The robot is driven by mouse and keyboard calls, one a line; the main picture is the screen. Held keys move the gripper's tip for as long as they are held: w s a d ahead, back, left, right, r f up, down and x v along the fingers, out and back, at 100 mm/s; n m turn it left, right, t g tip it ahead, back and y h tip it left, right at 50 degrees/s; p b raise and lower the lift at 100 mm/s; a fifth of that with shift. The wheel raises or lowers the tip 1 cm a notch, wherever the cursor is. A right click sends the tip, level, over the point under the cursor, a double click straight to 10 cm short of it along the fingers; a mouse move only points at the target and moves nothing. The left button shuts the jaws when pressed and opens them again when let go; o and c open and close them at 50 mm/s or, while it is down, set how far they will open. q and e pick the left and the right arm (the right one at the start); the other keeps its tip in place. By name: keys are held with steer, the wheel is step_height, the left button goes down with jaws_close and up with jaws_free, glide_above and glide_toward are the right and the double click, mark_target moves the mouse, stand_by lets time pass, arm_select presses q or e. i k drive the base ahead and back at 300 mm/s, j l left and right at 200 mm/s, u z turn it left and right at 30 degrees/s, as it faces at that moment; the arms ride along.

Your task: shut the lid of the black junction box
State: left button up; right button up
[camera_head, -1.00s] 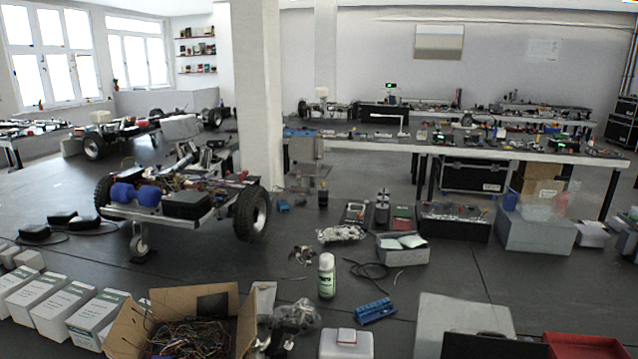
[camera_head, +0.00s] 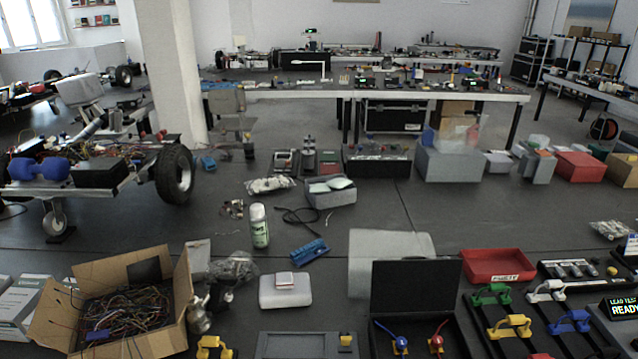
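A black box that looks like the junction box (camera_head: 455,343) sits at the bottom of the head view, right of centre. Its lid (camera_head: 413,287) stands open and upright at the back edge. Inside are a blue-handled part (camera_head: 393,335) and a red-handled part (camera_head: 437,335), each with a yellow piece. The front of the box is cut off by the bottom edge of the picture. Neither of my grippers shows in the view.
A white rounded case (camera_head: 375,245) lies behind the lid, and a red tray (camera_head: 495,266) is behind to the right. Several coloured clamps (camera_head: 515,325) stand close on the right. A small white box (camera_head: 285,291) and a carton of wires (camera_head: 75,287) are to the left.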

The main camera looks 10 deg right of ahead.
mark_target(409, 283)
steer(key=z, duration=1.15)
